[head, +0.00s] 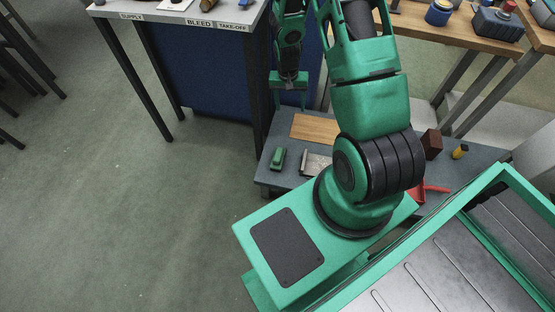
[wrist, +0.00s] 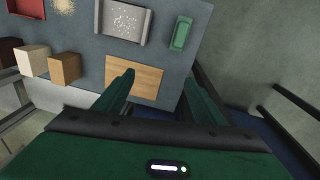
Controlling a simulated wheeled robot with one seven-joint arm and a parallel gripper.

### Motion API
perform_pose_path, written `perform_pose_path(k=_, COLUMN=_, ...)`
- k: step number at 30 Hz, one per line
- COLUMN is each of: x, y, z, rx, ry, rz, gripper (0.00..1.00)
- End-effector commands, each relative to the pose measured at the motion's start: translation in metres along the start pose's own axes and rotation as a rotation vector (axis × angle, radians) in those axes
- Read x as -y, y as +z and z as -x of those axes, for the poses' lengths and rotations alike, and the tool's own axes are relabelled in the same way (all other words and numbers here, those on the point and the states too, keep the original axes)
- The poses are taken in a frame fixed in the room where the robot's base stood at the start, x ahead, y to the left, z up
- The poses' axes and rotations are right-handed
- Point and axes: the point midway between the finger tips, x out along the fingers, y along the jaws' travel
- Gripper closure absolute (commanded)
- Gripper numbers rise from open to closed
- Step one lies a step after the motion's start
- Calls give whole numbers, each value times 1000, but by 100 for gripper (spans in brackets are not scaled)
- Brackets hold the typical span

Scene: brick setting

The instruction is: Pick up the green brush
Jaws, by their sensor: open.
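The green brush (head: 278,158) lies on the left end of a low grey table (head: 268,180), near its edge. In the wrist view the green brush (wrist: 181,33) is at the top, beside a grey metal piece with raised sides. My gripper (head: 289,103) hangs above the back of the low table with its fingers pointing down. In the wrist view my gripper (wrist: 160,77) is open and empty, its fingers apart over a wooden board. The brush is beyond the fingertips, clear of both.
The wooden board (wrist: 134,77) and grey metal piece (wrist: 124,21) lie near the brush. Wooden blocks (wrist: 65,68) and a red tray (wrist: 24,8) are farther along. A taller workbench (head: 172,14) stands behind on the left. Open floor (head: 120,210) lies left of the low table.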

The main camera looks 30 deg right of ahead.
Motion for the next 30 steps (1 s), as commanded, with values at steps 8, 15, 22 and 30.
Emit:
perform_pose_path(k=8, x=33, y=26, z=-112, rx=30, ry=-43, rz=-52, gripper=36)
perform_pose_path(k=15, x=48, y=49, z=-169, rx=44, ry=-73, rz=-92, gripper=36)
perform_pose_path(k=22, x=53, y=56, z=-193, rx=48, ry=-81, rz=-104, gripper=36)
perform_pose_path(k=30, x=56, y=57, z=-228, rx=47, ry=-81, rz=-103, gripper=36)
